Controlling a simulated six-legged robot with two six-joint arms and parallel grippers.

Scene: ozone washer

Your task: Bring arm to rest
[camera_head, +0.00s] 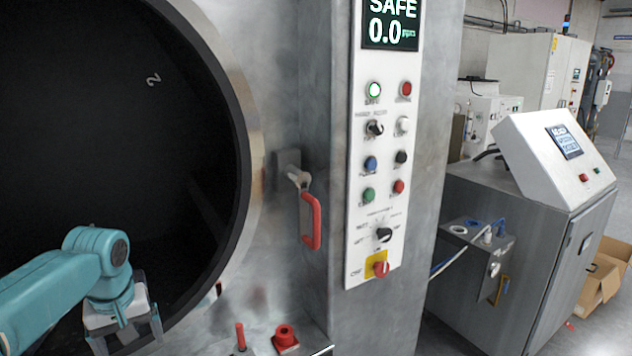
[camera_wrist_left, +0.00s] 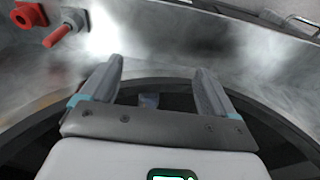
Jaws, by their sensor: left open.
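My left arm (camera_head: 60,290) is teal and comes in from the lower left of the head view. My left gripper (camera_head: 128,340) points down in front of the washer's dark round opening (camera_head: 110,130), near its lower rim. In the left wrist view the two grey fingers of my left gripper (camera_wrist_left: 157,70) stand wide apart with nothing between them. Metal surface and part of the dark rim show beyond them. My right gripper is in neither view.
A red door handle (camera_head: 311,220) and a control panel (camera_head: 375,170) reading SAFE 0.0 are right of the opening. A red peg (camera_head: 240,337) and a red knob (camera_head: 286,337) stand on a ledge below. A metal cabinet (camera_head: 520,255) stands farther right.

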